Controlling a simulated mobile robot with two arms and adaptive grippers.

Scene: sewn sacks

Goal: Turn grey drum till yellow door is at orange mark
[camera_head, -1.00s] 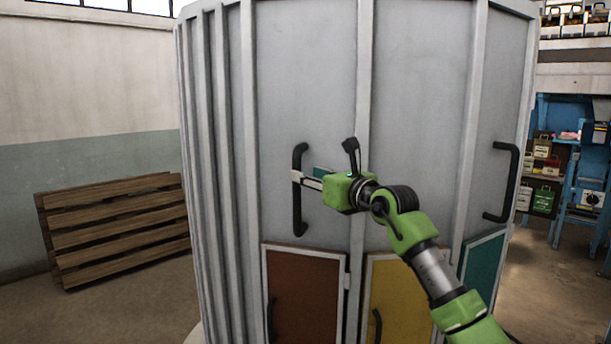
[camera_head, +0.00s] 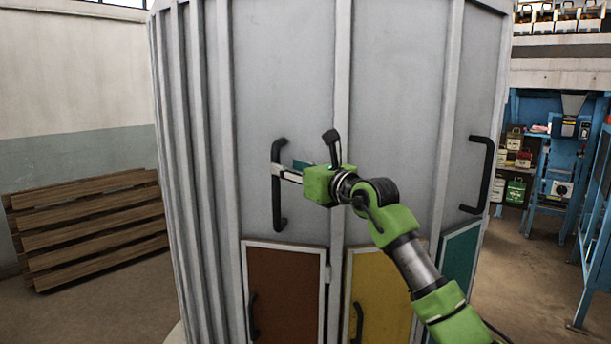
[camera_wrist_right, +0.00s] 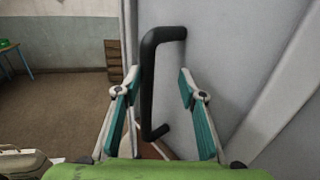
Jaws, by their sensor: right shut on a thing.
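The large grey drum (camera_head: 390,100) fills the middle of the head view. The yellow door (camera_head: 385,285) is low on the drum, right of a brown door (camera_head: 285,290), its lower part cut off by the frame. My right gripper (camera_head: 281,171) is at an upright black handle (camera_head: 277,212) on the drum, above the brown door. In the right wrist view the handle (camera_wrist_right: 148,90) stands between the two fingers of my right gripper (camera_wrist_right: 158,82), which is shut on it. The orange mark is not visible. My left gripper is out of view.
A second black handle (camera_head: 486,175) is on the drum's right side, above a teal door (camera_head: 462,255). A wooden pallet stack (camera_head: 90,225) stands at the left wall. Floor shows on both sides.

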